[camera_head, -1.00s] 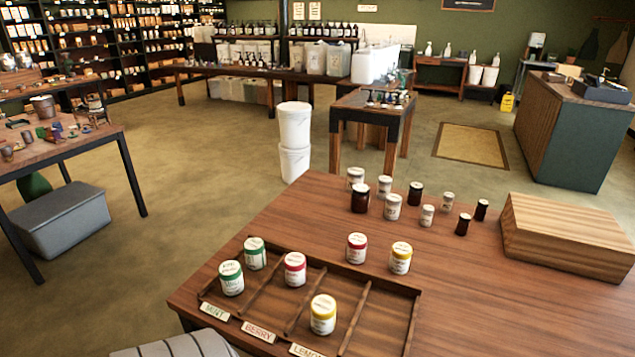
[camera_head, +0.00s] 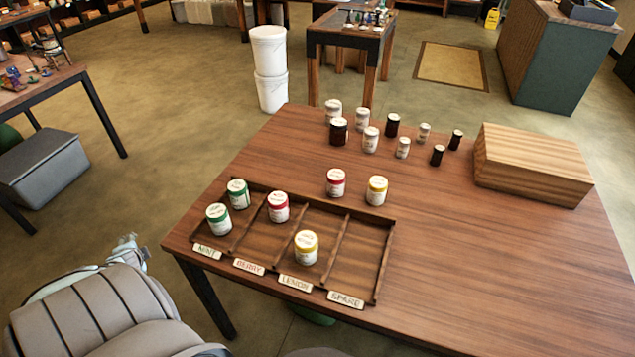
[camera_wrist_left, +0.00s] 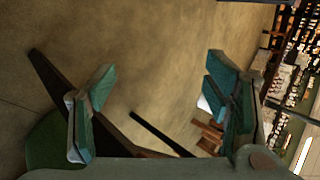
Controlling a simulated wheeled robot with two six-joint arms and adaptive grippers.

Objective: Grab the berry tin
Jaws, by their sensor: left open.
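A berry tin with a red band and white lid (camera_head: 336,183) stands upright on the table just behind the tray. Another red-banded tin (camera_head: 278,207) stands in the tray's BERRY compartment. The wooden tray (camera_head: 372,262) has compartments labelled MINT, BERRY, LEMON and SPARE. My left gripper (camera_wrist_left: 160,108) is open and empty in the left wrist view, with floor and furniture legs between and behind its fingers. No tin shows in that view. In the head view my grey left arm is at the lower left, off the table and apart from the tins. My right gripper is not in view.
A yellow tin (camera_head: 377,190) stands right of the loose red one; another yellow tin (camera_head: 306,248) is in LEMON. Two green tins (camera_head: 218,218) are in MINT; SPARE is empty. Several jars (camera_head: 370,139) and a wooden box (camera_head: 532,165) stand farther back. The table's right front is clear.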

